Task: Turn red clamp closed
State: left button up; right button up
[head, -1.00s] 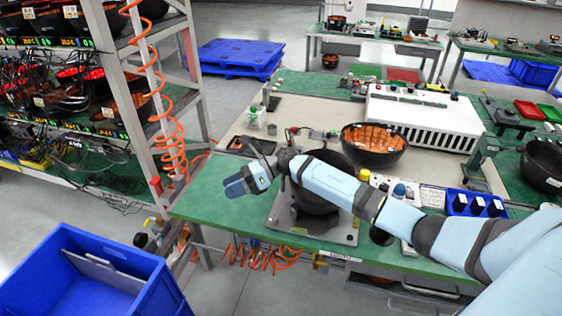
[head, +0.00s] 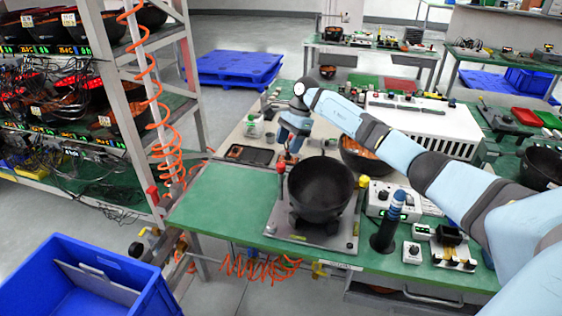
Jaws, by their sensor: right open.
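A black pot (head: 320,190) sits on a grey fixture plate (head: 300,232) at the front of the green bench. A red-tipped clamp handle (head: 280,169) stands upright at the pot's left side. My right gripper (head: 291,142) points down just behind the left red tip, open and apparently empty. Whether it touches the clamp, I cannot tell. The clamp's lower part is hard to make out. My left gripper is not in view.
A bowl with orange contents (head: 362,168) stands behind the pot, partly under my right arm. A control box (head: 383,199) and a blue-topped dark tool (head: 388,228) stand to the right. A rack post with a coiled orange hose (head: 160,110) borders the left. A blue bin (head: 85,275) is at front left.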

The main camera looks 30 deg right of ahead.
aim_at(280, 165)
jog(key=x, duration=0.7)
jog(key=shift+a+f+p, duration=0.1)
jog(key=shift+p, duration=0.3)
jog(key=c, duration=0.9)
